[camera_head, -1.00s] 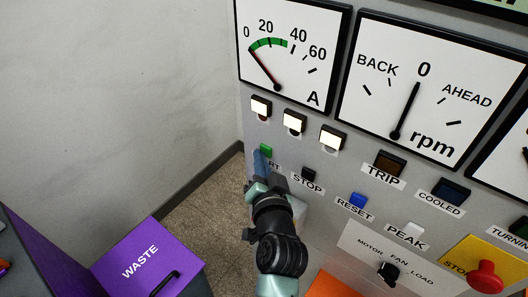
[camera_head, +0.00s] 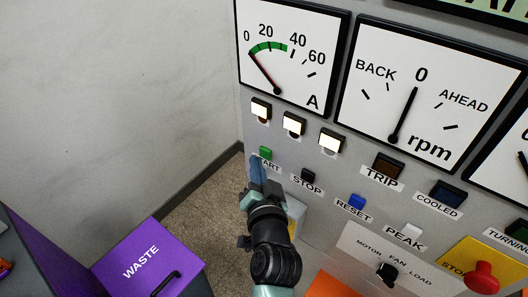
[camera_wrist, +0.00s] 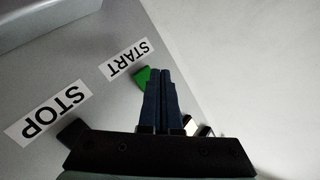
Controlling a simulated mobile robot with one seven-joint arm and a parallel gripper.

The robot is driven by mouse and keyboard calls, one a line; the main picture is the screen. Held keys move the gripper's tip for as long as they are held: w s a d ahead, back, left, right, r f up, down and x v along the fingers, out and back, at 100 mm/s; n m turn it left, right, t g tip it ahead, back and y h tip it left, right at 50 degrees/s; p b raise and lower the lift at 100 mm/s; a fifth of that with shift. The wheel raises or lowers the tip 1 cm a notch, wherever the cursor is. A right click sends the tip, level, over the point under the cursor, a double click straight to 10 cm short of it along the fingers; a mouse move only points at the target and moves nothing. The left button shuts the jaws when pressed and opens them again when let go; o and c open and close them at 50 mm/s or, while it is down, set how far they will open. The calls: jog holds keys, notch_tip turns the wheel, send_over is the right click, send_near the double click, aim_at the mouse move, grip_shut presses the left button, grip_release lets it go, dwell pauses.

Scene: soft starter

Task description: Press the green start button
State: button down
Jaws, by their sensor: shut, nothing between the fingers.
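The green start button (camera_head: 265,152) sits on the grey panel above its START label (camera_head: 268,164). In the wrist view the green button (camera_wrist: 142,77) shows just left of the fingertips, partly covered by them. My gripper (camera_head: 256,162) has its blue fingers together and empty. In the head view its tips are just below and left of the green button. In the wrist view the gripper (camera_wrist: 160,72) points along the panel beside the button. I cannot tell whether the tips touch it.
The black STOP button (camera_head: 308,174) is right of the start button, with the blue RESET button (camera_head: 357,201) further right. A red stop knob (camera_head: 484,277) is at lower right. A purple WASTE bin (camera_head: 150,258) stands on the floor at left.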

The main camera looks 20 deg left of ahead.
jog(key=s+p, duration=0.1)
jog(key=s+a+p, duration=0.1)
jog(key=s, duration=0.2)
jog(key=shift+s+a+p, duration=0.35)
jog(key=shift+a+p, duration=0.05)
dwell(0.8)
